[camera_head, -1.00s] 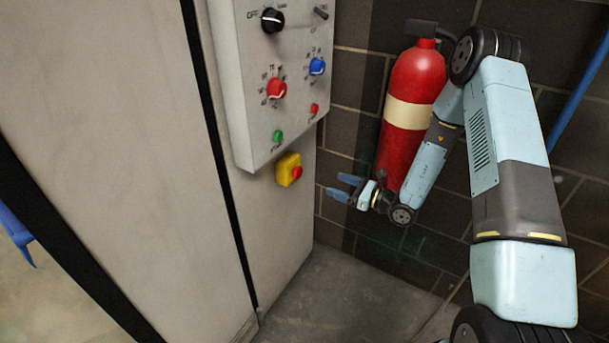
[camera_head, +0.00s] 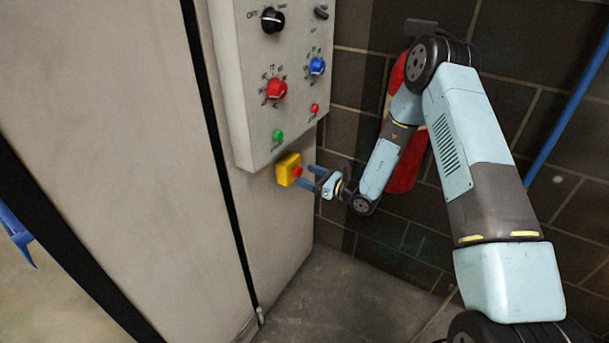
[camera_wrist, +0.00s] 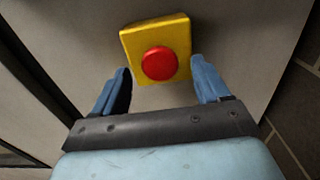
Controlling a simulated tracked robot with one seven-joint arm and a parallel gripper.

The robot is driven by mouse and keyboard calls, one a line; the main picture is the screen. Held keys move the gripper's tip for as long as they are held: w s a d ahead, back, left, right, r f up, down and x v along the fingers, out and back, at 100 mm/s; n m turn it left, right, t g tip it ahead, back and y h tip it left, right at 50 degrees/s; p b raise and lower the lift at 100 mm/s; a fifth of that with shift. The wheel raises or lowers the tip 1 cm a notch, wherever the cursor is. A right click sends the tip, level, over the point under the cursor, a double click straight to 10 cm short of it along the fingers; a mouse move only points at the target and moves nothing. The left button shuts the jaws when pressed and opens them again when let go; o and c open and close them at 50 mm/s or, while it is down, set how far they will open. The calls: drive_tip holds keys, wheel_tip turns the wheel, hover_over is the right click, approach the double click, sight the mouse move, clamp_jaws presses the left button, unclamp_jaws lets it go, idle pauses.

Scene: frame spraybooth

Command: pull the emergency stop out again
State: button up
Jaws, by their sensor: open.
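The emergency stop is a red round button (camera_head: 297,172) on a yellow box (camera_head: 284,168), mounted on the grey cabinet below the control panel. In the wrist view the red button (camera_wrist: 159,63) sits in the middle of the yellow box (camera_wrist: 130,40). My gripper (camera_head: 311,176) is open, with its blue fingers pointing at the button from the right. In the wrist view my gripper (camera_wrist: 160,78) has one finger to the left and one to the right, just below the button's level. Nothing is between the fingers. Whether the fingertips reach alongside the button I cannot tell.
The control panel (camera_head: 255,100) above the yellow box carries several knobs and small buttons and juts out from the cabinet (camera_head: 290,235). A red fire extinguisher (camera_head: 405,172), partly hidden behind my arm, hangs at the brick wall. The floor (camera_head: 330,295) below is clear.

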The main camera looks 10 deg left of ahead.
drive_tip(key=shift+x, duration=0.95)
drive_tip(key=shift+c, duration=0.4)
